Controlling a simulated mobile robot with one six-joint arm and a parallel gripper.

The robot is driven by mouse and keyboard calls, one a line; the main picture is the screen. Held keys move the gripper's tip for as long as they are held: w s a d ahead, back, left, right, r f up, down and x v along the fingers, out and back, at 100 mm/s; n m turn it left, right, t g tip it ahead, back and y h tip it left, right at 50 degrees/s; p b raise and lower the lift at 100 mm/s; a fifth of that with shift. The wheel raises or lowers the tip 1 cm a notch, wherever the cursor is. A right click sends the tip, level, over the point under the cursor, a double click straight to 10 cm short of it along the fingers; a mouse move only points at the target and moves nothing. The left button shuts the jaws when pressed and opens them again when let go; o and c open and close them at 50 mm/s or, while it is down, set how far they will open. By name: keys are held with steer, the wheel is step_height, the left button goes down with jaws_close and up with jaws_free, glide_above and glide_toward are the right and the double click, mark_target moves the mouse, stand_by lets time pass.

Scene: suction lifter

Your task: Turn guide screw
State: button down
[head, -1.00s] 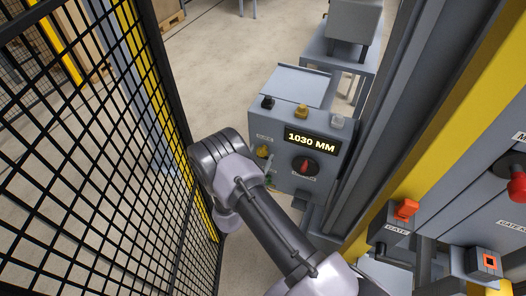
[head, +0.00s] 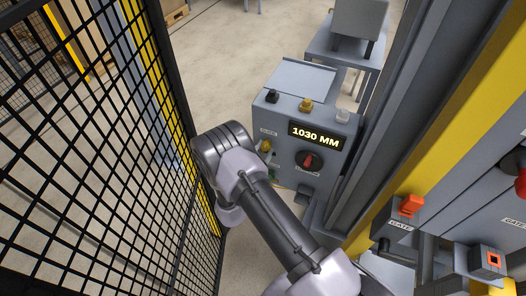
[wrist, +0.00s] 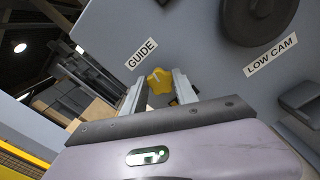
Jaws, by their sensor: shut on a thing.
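The guide screw (wrist: 159,81) is a yellow lobed knob beside the GUIDE label (wrist: 141,54) on the grey panel in the wrist view. My gripper (wrist: 160,88) has one finger on each side of the knob and is shut on it. In the head view the yellow knob (head: 265,146) shows at the left of the control box (head: 290,125), just beyond my wrist. My arm hides most of the gripper there.
The box carries a lit display (head: 315,137) reading 1030 MM and a red-and-black rotary knob (head: 309,161). A black mesh fence (head: 110,150) stands close left of my arm. A grey and yellow column (head: 410,130) stands at right.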

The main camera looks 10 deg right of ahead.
steer(key=m+b, duration=0.1)
steer(key=m, duration=0.3)
steer(key=shift+m, duration=0.3)
steer(key=m+b, duration=0.1)
steer(key=m, duration=0.2)
steer(key=shift+f+m+b, duration=0.1)
steer(key=shift+m+b, duration=0.3)
steer(key=m+b, duration=0.2)
steer(key=m, duration=0.2)
steer(key=shift+f, duration=0.1)
steer(key=m+b, duration=0.2)
steer(key=m, duration=0.2)
steer(key=m+b, duration=0.1)
steer(key=m, duration=0.4)
steer(key=shift+m, duration=0.3)
steer(key=m, duration=0.5)
steer(key=shift+w, duration=0.1)
steer(key=shift+m, duration=0.3)
